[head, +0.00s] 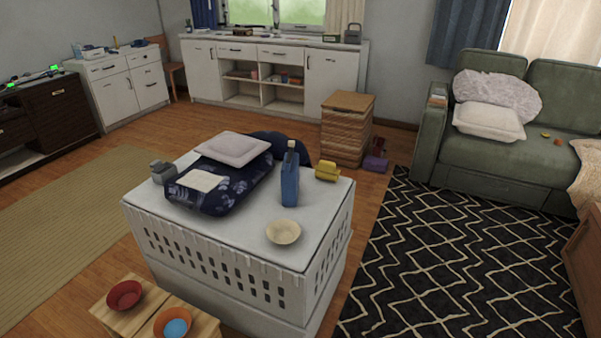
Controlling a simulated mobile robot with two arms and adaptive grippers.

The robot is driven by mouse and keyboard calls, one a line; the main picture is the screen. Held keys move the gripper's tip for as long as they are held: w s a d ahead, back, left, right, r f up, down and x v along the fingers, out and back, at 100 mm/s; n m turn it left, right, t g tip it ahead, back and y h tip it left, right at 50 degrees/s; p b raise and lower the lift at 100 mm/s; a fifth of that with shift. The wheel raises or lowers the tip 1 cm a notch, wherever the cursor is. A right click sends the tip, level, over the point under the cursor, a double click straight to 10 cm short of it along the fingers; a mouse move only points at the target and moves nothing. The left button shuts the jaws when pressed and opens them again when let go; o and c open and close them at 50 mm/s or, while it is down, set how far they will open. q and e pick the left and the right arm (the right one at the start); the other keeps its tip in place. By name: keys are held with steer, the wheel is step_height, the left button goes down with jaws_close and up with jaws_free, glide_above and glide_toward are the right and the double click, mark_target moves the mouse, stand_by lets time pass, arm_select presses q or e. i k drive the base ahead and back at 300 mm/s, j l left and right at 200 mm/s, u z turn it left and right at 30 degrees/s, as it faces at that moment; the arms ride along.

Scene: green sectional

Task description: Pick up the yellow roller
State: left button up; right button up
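A small yellow thing (327,170), which looks like the yellow roller, sits at the far right corner of a white slotted crate-like table (240,240). A blue bottle (290,176) stands upright just to its left, apart from it. The yellow thing is small here, so its exact shape is hard to tell. Neither of my grippers shows in the head view.
The table also holds a dark patterned cushion (215,195), a white pillow (234,148), a grey object (161,172) and a cream bowl (283,232). A wicker hamper (346,130) stands behind. The patterned rug (440,265) on the right is clear.

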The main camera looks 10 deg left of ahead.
mark_target(327, 170)
steer(key=i+l+u, duration=0.2)
steer(key=u, duration=0.3)
steer(key=i+l+u, duration=0.3)
steer(key=u, duration=0.2)
